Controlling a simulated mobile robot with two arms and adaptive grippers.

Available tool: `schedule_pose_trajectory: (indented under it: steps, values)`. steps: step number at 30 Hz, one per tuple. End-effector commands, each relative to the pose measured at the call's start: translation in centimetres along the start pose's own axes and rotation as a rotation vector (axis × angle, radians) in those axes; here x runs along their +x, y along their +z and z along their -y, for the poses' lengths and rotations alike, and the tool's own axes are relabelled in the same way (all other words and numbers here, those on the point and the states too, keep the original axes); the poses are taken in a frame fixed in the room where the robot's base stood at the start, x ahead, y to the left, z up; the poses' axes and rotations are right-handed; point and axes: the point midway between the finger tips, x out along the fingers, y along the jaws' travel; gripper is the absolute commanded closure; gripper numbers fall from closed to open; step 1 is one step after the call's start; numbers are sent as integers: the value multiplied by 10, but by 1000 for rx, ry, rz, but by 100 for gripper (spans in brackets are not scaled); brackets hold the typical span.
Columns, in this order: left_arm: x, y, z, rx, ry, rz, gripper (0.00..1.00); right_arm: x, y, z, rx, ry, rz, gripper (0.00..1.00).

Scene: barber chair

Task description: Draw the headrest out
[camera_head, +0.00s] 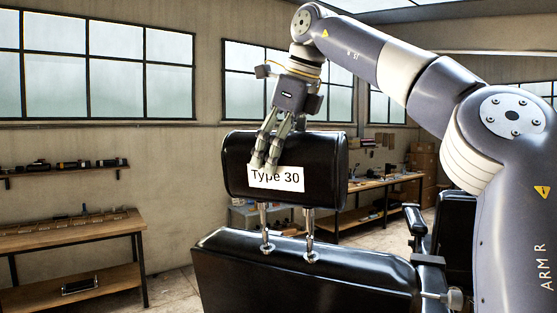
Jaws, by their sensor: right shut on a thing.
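The headrest (325,165) is a black padded block with a white label reading "Type 30". It stands above the barber chair's black backrest (300,275). Two metal posts (309,232) run from its underside into fittings on the backrest's top. A clear gap shows between headrest and backrest. My right gripper (266,160) reaches down over the headrest from above, its visible fingers against the front face and partly over the label. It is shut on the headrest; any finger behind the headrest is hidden. My left gripper is not in view.
A metal knob (453,298) sticks out at the backrest's right side. A black armrest (415,222) shows behind it. A wooden workbench (70,235) stands at the left, under a wall shelf (65,170). Another bench (375,184) stands behind. Space above the headrest's left side is free.

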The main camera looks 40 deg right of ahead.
Motion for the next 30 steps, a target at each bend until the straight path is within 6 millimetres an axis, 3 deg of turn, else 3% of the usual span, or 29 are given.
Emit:
schedule_pose_trajectory:
  steps: [15, 30]
  values:
    - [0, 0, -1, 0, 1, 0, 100, -24, 13, -1, -9, -8, 12, 88]
    - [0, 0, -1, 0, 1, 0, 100, -32, 13, 0, 3, -1, 7, 88]
